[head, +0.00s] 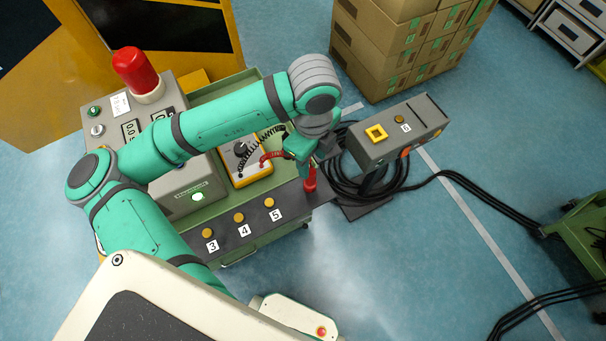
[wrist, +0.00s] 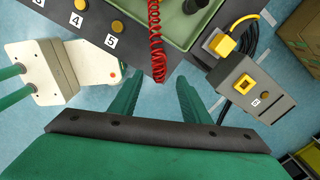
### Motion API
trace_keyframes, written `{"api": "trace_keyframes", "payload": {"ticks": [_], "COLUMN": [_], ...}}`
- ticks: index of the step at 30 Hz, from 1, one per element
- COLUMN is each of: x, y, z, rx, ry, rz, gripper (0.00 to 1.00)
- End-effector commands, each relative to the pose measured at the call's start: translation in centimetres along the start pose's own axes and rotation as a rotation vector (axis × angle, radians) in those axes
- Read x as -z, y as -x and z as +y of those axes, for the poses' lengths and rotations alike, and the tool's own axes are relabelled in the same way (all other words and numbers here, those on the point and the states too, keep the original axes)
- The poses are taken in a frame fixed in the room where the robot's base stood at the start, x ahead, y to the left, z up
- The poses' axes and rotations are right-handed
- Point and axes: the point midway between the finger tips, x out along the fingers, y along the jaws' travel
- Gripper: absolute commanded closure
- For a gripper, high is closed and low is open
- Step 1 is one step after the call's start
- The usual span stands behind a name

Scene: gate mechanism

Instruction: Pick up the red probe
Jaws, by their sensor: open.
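The red probe (head: 310,181) shows in the head view as a short red upright piece at the right end of the cart's dark front ledge. My gripper (head: 306,166) is just above it, pointing down, and partly covers it. A red coiled cord (head: 274,156) runs from the yellow meter (head: 250,160) toward my gripper. In the wrist view my gripper (wrist: 158,86) has its two green fingers apart. The red coiled cord (wrist: 155,40) comes down from the top edge and ends near the gap between them. I cannot make out the probe's handle there.
The ledge (head: 225,246) carries yellow buttons marked 3, 4 and 5. A grey box (head: 398,135) with a yellow square socket stands right of the cart, with black cables around its base. A red beacon (head: 135,70) stands on the console. Cardboard boxes (head: 405,45) are stacked behind.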

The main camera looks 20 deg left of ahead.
Motion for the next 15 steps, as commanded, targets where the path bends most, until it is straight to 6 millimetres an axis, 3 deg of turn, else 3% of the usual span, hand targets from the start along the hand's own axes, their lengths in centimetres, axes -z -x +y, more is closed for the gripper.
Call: {"api": "trace_keyframes", "payload": {"ticks": [4, 15], "x": [0.0, 0.0], "y": [-0.2, -4.7], "z": [0.1, 0.1], "rx": [-0.013, -0.012], "ry": [-0.039, -0.039], "rz": [-0.011, -0.012], "gripper": [0.57, 0.57]}}
